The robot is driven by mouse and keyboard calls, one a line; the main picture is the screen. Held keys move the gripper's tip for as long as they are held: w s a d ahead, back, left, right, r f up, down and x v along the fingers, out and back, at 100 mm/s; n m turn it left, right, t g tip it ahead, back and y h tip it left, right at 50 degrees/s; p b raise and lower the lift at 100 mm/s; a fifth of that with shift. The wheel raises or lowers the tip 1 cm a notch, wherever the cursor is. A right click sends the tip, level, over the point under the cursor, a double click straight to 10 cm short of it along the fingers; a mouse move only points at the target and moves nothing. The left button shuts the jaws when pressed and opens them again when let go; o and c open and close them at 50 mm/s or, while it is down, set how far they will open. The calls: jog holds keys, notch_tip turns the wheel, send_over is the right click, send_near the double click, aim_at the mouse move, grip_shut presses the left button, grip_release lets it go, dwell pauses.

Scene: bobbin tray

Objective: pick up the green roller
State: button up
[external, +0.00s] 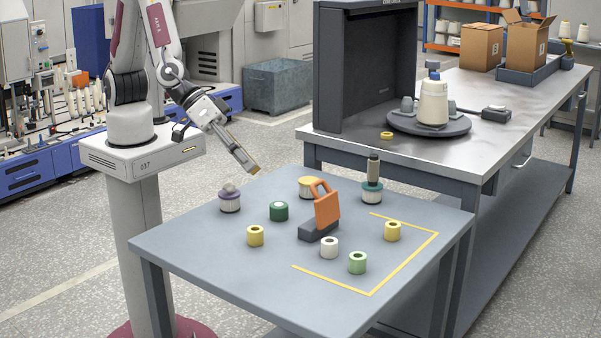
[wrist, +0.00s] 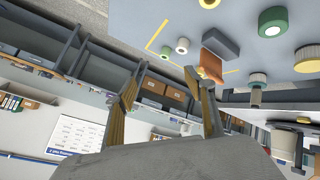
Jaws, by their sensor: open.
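A dark green roller (external: 278,211) stands upright on the grey-blue table, left of the orange handle piece; in the wrist view it (wrist: 272,22) is at the upper right. A lighter green roller (external: 357,262) stands near the front, inside the yellow tape corner; it also shows in the wrist view (wrist: 165,50). My gripper (external: 254,170) is above the table's back left part, apart from both rollers. In the wrist view my gripper (wrist: 161,76) has its two fingers spread, with nothing between them.
The orange handle piece (external: 326,208) stands on a dark block mid-table. Yellow rollers (external: 255,236) (external: 392,231), a white roller (external: 329,247), a purple-topped spool (external: 230,201), a yellow-topped spool (external: 308,187) and a teal-based piece (external: 372,190) stand around. The front left table is clear.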

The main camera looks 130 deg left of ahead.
aim_at(276, 205)
jog(key=a+f+n+y, duration=0.1)
jog(key=f, duration=0.2)
jog(key=s+a+f+g+y, duration=0.1)
jog(key=a+f+y, duration=0.1)
jog(key=f, duration=0.2)
jog(key=a+f+n+y, duration=0.1)
jog(key=a+f+y, duration=0.1)
jog(key=f, duration=0.1)
jog(key=shift+s+a+f+n, duration=0.1)
jog(key=shift+s+f+n, duration=0.2)
jog(key=shift+f, duration=0.05)
jog(key=s+a+f+y, duration=0.1)
jog(key=s+f, duration=0.1)
jog(key=s+a+f+g+y, duration=0.1)
jog(key=s+a+f+y, duration=0.1)
jog(key=s+a+f+n+g+y, duration=0.1)
jog(key=s+a+y, duration=0.1)
jog(key=shift+s+f, duration=0.3)
jog(key=shift+f, duration=0.1)
jog(key=shift+s+a+f+y, duration=0.1)
jog(key=shift+s+a+y, duration=0.2)
jog(key=shift+s, duration=0.1)
jog(key=shift+w, duration=0.1)
jog(key=shift+w+a+f+g, duration=0.15)
jog(key=shift+w+a+f, duration=0.1)
jog(key=shift+a, duration=0.3)
jog(key=shift+w+a+f+g, duration=0.15)
jog(key=shift+w+a+f, duration=0.1)
jog(key=shift+a, duration=0.25)
jog(key=shift+a, duration=0.1)
